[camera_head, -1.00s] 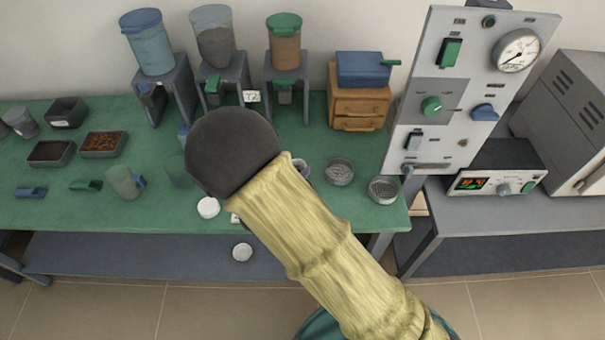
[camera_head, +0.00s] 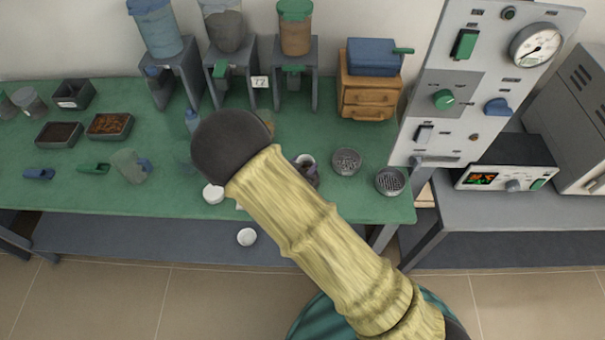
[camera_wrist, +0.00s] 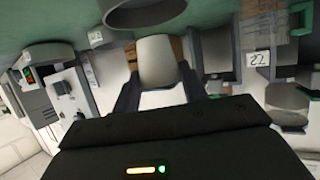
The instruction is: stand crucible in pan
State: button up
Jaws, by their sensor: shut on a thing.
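In the wrist view a pale, plain crucible (camera_wrist: 158,62) sits between the two dark fingers of my gripper (camera_wrist: 160,88), which is shut on it. A large grey round-rimmed dish (camera_wrist: 143,14) is close by at the top of that view; it may be the pan, but I cannot tell for sure. The crucible appears apart from it. In the head view my arm's dark wrist covers my gripper and the crucible. Two small round metal dishes, one left (camera_head: 346,162) and one right (camera_head: 390,181), stand on the green bench right of my arm.
A dark vessel with a pale rim (camera_head: 311,174) stands beside my forearm. Dispensers (camera_head: 228,60), wooden drawers (camera_head: 368,97) and a control panel (camera_head: 470,85) line the back. Trays (camera_head: 110,126), scoops (camera_head: 93,168) and a beaker (camera_head: 131,166) lie left. A white disc (camera_head: 214,193) is near the front edge.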

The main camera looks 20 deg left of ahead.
jog(key=shift+f, duration=0.2)
jog(key=shift+f, duration=2.05)
jog(key=shift+f, duration=0.25)
jog(key=o, duration=1)
jog(key=shift+r, duration=0.1)
